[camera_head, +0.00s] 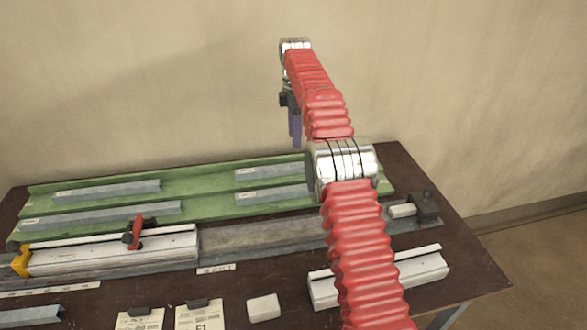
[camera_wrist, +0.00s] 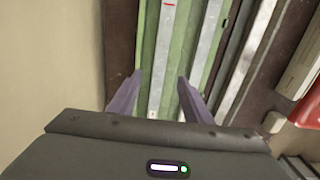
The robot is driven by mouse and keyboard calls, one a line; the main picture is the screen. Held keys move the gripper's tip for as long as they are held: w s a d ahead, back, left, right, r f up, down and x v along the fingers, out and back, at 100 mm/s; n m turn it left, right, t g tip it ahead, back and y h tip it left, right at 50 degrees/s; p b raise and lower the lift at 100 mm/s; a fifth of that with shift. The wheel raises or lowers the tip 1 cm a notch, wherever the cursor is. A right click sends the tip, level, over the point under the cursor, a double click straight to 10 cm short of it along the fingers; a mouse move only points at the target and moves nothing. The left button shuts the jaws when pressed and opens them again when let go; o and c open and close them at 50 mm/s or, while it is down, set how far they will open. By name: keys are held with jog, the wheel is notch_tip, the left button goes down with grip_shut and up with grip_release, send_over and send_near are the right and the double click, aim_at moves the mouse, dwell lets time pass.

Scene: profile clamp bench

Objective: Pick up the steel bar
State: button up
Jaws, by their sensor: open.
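Several grey steel bars lie lengthwise on the green rack (camera_head: 215,190) in the head view. One bar (camera_head: 110,191) is at upper left, a longer one (camera_head: 100,215) at lower left, and two more (camera_head: 270,171) at right, partly behind my arm. I cannot tell which one the task means. My gripper (camera_head: 295,140) has purple fingers pointing down above the rack's back side. In the wrist view, my gripper (camera_wrist: 159,76) is open and empty. A grey bar (camera_wrist: 162,55) with a red mark runs between its fingertips, and another bar (camera_wrist: 209,45) lies to the right.
In front of the rack is a long clamp rail (camera_head: 115,250) with a red lever (camera_head: 134,233) and a yellow end piece (camera_head: 22,260). A white block (camera_head: 263,307), paper cards (camera_head: 200,315) and a pale profile (camera_head: 420,268) lie nearer. A wall stands behind the bench.

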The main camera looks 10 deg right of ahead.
send_over(295, 165)
jog(key=shift+f, duration=2.75)
jog(key=shift+f, duration=0.1)
jog(key=shift+f, duration=2.65)
jog(key=shift+c, duration=0.2)
grip_shut()
